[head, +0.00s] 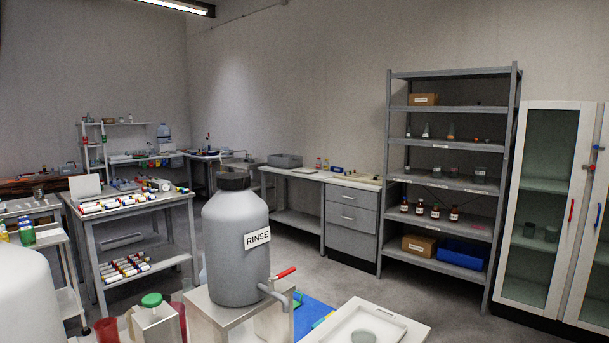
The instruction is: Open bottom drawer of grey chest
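A grey chest of drawers (350,220) stands against the back wall, left of the shelf rack, under a pale worktop. Its upper drawers, each with a small handle, look shut. The bottom drawer (348,245) is the taller front below them; it also looks shut, and its lower left part is close behind the floor area right of the grey rinse jug. Neither of my grippers shows in the head view.
A grey jug labelled RINSE (236,245) stands in the foreground on a white stand. A white tray (368,325) is at the front right. A metal shelf rack (440,230) and white glass cabinet (545,210) stand right. Grey floor (330,275) before the chest is clear.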

